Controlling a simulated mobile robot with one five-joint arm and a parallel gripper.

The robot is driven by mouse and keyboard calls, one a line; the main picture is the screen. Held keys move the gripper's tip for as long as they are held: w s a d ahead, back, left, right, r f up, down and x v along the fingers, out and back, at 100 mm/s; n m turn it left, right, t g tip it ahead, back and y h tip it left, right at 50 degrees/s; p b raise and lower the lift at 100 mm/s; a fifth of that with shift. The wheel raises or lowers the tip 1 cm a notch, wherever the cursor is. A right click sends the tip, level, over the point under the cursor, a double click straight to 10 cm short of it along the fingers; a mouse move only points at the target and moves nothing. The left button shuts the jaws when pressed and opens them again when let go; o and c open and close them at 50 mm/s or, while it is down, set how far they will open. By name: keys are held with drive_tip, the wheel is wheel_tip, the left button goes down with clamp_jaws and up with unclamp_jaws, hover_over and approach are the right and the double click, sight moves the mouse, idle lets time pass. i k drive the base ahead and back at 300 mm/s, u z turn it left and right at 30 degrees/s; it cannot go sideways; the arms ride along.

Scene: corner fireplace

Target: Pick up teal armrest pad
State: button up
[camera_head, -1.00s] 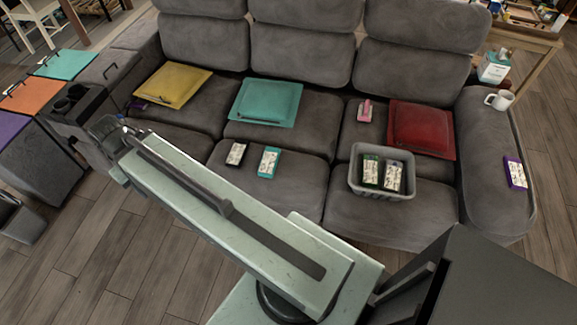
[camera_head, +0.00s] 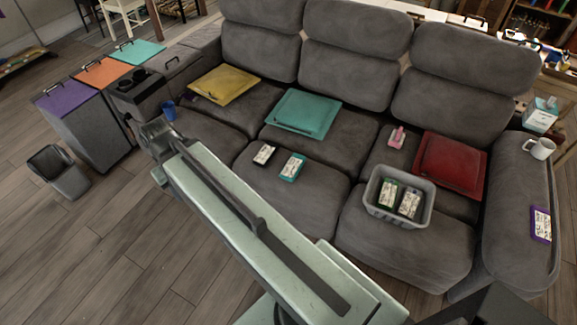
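A flat teal pad with a dark handle (camera_head: 138,53) lies at the far end of a row of coloured pads on the grey unit at the sofa's left end. A square teal cushion-like pad (camera_head: 303,113) lies on the middle sofa seat. I cannot tell from the pictures alone which one is the armrest pad. My gripper (camera_head: 152,132) is at the far end of my pale arm, in front of the left sofa seat and apart from both teal things. Its fingers are small and dark, so its opening is unclear.
Orange (camera_head: 102,72) and purple (camera_head: 65,96) pads lie nearer in the row. A cup-holder console (camera_head: 137,88) and blue cup (camera_head: 169,109) are near my gripper. A grey basket (camera_head: 398,213) holds boxes on the right seat. A dark bin (camera_head: 58,172) stands on otherwise open floor.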

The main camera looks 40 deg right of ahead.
sight(290, 171)
drive_tip(key=u, duration=0.05)
drive_tip(key=i, duration=0.85)
drive_tip(key=z, duration=0.1)
